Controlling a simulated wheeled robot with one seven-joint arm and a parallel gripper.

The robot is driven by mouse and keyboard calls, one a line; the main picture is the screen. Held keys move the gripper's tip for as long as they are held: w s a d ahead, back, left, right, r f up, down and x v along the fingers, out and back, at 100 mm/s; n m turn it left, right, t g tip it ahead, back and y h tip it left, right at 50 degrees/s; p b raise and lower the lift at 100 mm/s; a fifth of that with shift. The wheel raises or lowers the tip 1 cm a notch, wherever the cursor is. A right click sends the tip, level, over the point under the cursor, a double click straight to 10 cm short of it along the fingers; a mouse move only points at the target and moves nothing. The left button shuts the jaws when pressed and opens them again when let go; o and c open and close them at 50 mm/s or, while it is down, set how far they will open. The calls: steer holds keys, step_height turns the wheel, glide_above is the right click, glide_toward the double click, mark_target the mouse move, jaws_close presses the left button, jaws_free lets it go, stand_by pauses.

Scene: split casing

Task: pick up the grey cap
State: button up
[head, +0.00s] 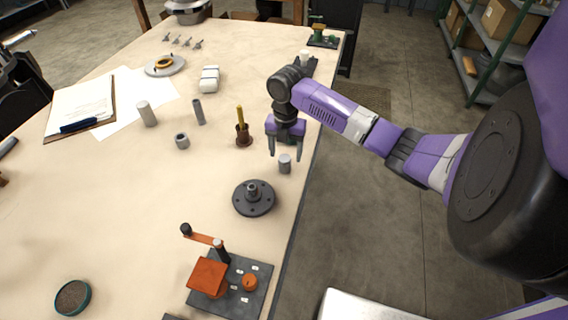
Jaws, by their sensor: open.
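A short grey cylinder (285,164), which looks like the grey cap, stands on the table near its right edge. My gripper (285,150) points down just above it or around its top, with one finger to each side. The gripper is open, with a gap between fingers and cylinder. I cannot tell how far the fingertips are above the table. A grey hollow piece (182,141) sits to the left, apart from the gripper.
A dark round flange (254,198) stands in front of the cap. A brown holder with a yellow rod (243,130) stands to its left. An orange-and-black fixture (228,282) is at the front.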

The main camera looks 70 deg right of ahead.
mark_target(285, 158)
steer(key=shift+w+f+p, duration=0.1)
steer(key=shift+f+p, duration=0.5)
steer(key=shift+f, duration=2.1)
jaws_close()
